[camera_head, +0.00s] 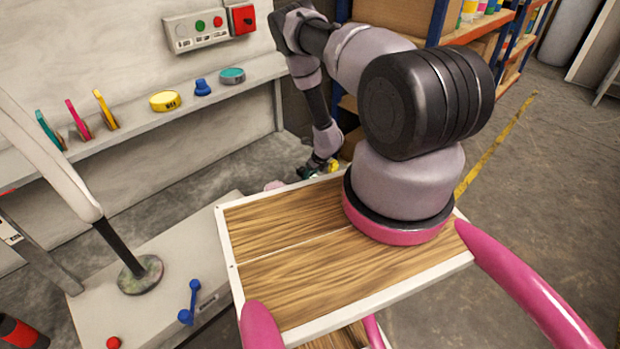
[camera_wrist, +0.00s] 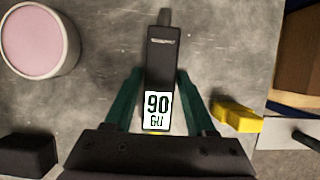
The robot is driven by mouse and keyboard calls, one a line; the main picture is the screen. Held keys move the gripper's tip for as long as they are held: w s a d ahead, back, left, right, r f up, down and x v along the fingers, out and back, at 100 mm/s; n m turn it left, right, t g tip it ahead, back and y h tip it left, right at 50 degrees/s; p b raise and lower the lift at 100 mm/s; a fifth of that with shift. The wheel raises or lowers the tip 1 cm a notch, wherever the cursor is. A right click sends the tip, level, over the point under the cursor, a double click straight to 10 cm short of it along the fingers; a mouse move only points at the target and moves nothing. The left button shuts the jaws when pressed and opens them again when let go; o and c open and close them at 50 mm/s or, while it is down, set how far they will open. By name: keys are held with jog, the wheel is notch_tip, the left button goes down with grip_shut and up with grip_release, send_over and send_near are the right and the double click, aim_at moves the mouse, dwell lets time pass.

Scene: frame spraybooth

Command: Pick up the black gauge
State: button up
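The black gauge (camera_wrist: 162,72) has a white display reading "90 GU" and a narrow stub at its far end. It lies lengthwise in the middle of the wrist view, over a grey surface. My gripper (camera_wrist: 160,80) has green fingers, one on each side of the gauge. The right finger is very close to it or touching; a thin gap seems to show on the left. No firm hold is visible. In the head view my gripper (camera_head: 318,169) is low beyond the wooden top, small and partly hidden, and the gauge cannot be made out.
In the wrist view, a round pink-topped container (camera_wrist: 38,47) stands at upper left and a yellow object (camera_wrist: 237,116) close by the right finger. In the head view, a wall shelf (camera_head: 150,127) holds several coloured items. Storage racks (camera_head: 480,32) stand behind.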

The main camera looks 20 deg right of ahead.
aim_at(311, 175)
grip_shut()
notch_tip(311, 175, up, 10)
dwell(0.6)
